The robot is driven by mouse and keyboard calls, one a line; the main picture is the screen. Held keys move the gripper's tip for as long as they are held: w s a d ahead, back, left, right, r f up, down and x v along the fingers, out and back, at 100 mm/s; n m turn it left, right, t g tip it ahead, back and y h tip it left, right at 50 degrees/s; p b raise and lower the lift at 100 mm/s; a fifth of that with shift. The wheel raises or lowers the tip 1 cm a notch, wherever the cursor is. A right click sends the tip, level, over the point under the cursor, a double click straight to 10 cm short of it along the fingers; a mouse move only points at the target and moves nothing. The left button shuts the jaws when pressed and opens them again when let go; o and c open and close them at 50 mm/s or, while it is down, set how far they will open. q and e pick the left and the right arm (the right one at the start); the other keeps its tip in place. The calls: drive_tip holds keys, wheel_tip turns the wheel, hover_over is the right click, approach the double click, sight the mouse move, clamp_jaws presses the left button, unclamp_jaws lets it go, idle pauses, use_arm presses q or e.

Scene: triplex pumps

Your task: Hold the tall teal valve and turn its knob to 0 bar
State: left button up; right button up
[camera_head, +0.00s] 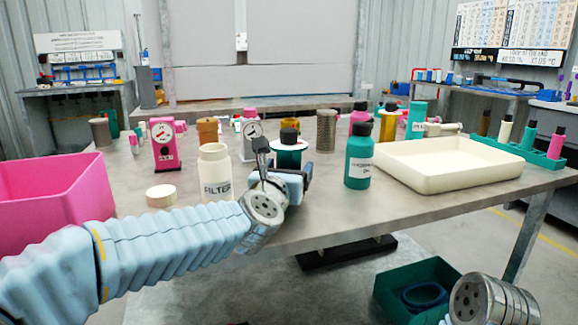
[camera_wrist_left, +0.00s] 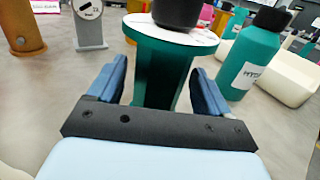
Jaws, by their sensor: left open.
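The tall teal valve (camera_wrist_left: 160,75) stands upright on the table, with a white dial face on top and a black knob (camera_wrist_left: 178,12) above it. It also shows in the head view (camera_head: 290,157), partly hidden behind my left gripper. My left gripper (camera_wrist_left: 158,92) is open, with its blue fingers on either side of the teal body. I cannot tell whether the fingers touch it. Part of my right arm (camera_head: 490,302) shows at the lower right of the head view; its gripper is not in view.
A teal bottle (camera_head: 359,155) stands close to the right of the valve. A white FILTER bottle (camera_head: 215,172) and grey gauge (camera_head: 250,138) stand to the left. A cream tray (camera_head: 447,183) lies at the right and a pink bin (camera_head: 50,215) at the left.

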use_arm(q)
drive_tip(key=shift+w+d, duration=0.1)
drive_tip(key=shift+w, duration=0.5)
drive_tip(key=c, duration=1.3)
drive_tip(key=shift+c, duration=0.2)
